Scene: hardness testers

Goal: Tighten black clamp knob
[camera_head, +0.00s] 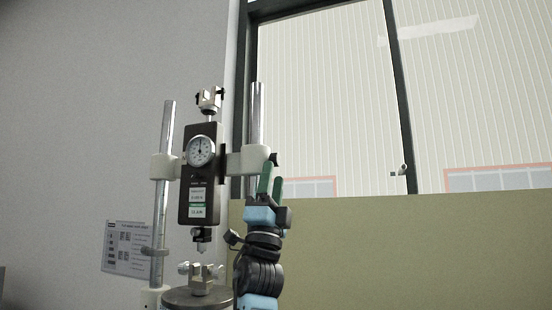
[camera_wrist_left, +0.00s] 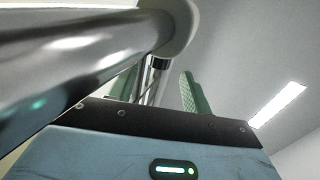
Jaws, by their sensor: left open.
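The black clamp knob (camera_head: 274,158) sits at the right end of the white clamp arm (camera_head: 245,161) on the right steel column (camera_head: 257,110). It is small and partly hidden by a finger. My left gripper (camera_head: 272,174) reaches up from below, its green fingers open, with the tips just under and beside the knob. I cannot tell whether they touch it. In the left wrist view, the green fingers (camera_wrist_left: 160,88) are apart. A shiny metal rod with a dark band (camera_wrist_left: 155,64) shows between them, and the white collar (camera_wrist_left: 180,22) is above.
The tester's dial gauge (camera_head: 201,150) and black body hang between the right column and the left steel column (camera_head: 163,200). A round base (camera_head: 190,297) stands below. A label card (camera_head: 126,249) is at left. A chrome column (camera_wrist_left: 60,60) passes very close in the left wrist view.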

